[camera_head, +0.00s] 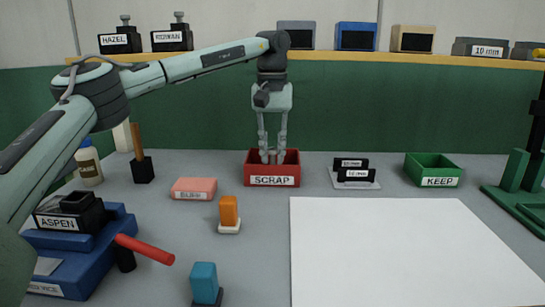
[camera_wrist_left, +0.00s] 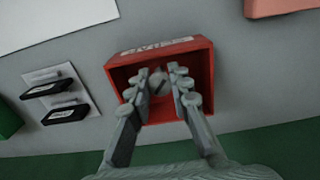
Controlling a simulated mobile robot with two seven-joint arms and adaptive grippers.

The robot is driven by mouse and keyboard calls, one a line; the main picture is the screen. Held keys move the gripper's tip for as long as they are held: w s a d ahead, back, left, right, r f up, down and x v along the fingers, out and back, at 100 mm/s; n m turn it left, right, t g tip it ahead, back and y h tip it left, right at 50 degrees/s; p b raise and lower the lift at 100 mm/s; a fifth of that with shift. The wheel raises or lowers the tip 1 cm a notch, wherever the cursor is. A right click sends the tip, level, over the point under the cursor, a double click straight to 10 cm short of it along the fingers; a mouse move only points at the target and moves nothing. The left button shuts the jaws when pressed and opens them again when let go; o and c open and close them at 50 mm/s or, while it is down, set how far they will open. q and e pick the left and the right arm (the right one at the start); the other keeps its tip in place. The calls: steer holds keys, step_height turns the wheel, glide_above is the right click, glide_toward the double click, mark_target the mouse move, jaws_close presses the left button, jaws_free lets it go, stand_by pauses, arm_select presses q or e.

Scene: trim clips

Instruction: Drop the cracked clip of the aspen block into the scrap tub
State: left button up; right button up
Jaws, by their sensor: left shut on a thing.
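The red scrap tub (camera_head: 272,181), labelled SCRAP, stands at the back middle of the table; it also shows in the left wrist view (camera_wrist_left: 203,60). My left gripper (camera_head: 272,158) points straight down over it, with the fingertips at or just inside its opening. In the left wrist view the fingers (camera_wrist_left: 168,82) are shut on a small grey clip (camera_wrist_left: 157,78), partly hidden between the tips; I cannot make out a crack. The black aspen block (camera_head: 72,215), labelled ASPEN, sits on a blue stand (camera_head: 75,262) at the left front. My right gripper is not in view.
A pink labelled block (camera_head: 193,189) and an orange-handled piece (camera_head: 229,211) are left of and in front of the tub. A clip rack (camera_head: 353,174) and the green keep tub (camera_head: 434,170) stand to its right. A white sheet (camera_head: 405,245) lies clear at the front.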

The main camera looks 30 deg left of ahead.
mark_target(272, 148)
arm_select(q)
steer(key=shift+f, duration=0.85)
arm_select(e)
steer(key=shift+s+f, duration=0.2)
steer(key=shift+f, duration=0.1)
arm_select(q)
steer(key=shift+f, duration=0.6)
steer(key=o, duration=0.7)
steer(key=shift+o, duration=0.2)
steer(key=shift+r, duration=0.1)
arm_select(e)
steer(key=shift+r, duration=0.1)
arm_select(q)
step_height(272, 148, up, 12)
steer(key=shift+f, duration=0.15)
steer(key=shift+r, duration=0.7)
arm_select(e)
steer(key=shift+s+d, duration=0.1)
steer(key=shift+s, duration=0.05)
